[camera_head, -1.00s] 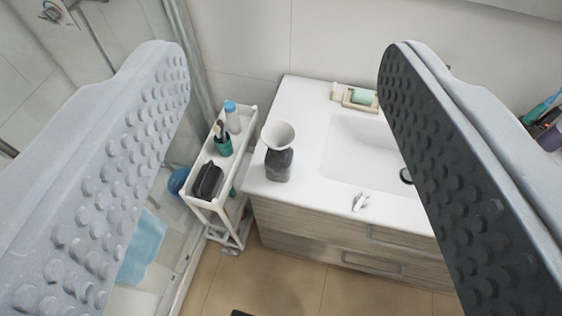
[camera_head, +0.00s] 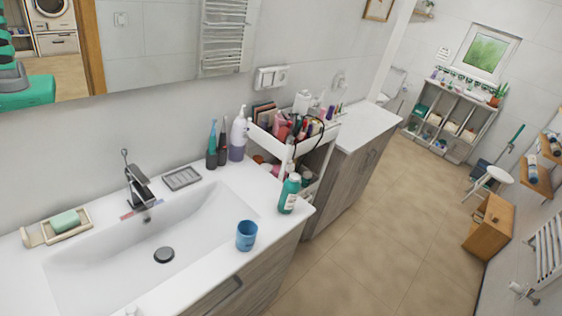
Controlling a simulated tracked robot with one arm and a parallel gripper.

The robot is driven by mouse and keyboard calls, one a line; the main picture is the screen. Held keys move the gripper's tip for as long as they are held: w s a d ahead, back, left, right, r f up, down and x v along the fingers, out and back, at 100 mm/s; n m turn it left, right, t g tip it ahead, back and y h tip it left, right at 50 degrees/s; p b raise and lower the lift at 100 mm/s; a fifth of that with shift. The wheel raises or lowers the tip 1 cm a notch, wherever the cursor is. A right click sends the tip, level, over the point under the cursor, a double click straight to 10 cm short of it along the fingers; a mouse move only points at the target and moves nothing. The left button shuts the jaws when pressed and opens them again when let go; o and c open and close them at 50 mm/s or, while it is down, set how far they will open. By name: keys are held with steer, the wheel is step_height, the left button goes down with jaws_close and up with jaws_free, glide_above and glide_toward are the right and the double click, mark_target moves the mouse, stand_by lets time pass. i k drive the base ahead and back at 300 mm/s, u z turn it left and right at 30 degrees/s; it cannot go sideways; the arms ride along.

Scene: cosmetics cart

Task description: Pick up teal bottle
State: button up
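A blue cup (camera_head: 246,236) stands on the counter's front edge, left of the bottle. A purple pump bottle (camera_head: 238,137) and toothbrushes (camera_head: 212,144) stand behind. The basin (camera_head: 160,240) has a faucet (camera_head: 140,188). Open tiled floor (camera_head: 385,225) lies to the right.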

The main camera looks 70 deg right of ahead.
mark_target(290, 190)
steer(key=z, duration=1.8)
steer(key=k, duration=0.5)
steer(key=z, duration=0.1)
steer(key=i, duration=1.4)
steer(key=u, duration=0.75)
